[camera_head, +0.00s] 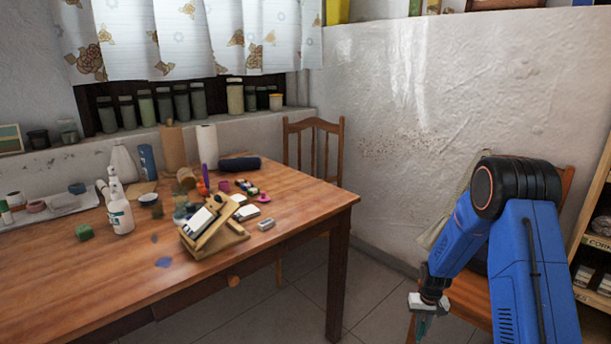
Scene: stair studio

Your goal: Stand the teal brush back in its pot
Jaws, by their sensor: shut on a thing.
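My gripper (424,312) is at the lower right, beyond the table's right end and in front of a wooden chair. It is shut on a teal thing (423,327), probably the teal brush, which shows only as a small piece below the jaws. The rest of it is hidden or too small to make out. Several small cups and jars stand among the clutter on the table, including a dark one (151,200) and a greyish one (180,214). I cannot tell which is the brush's pot. A purple upright thing (204,176) shows behind them.
The wooden table (115,278) has clear room at its front. A wooden stand (226,239), a white spray bottle (119,212) and a green block (84,232) stand on it. One chair (313,150) is behind the table. A shelf (597,255) is at the right edge.

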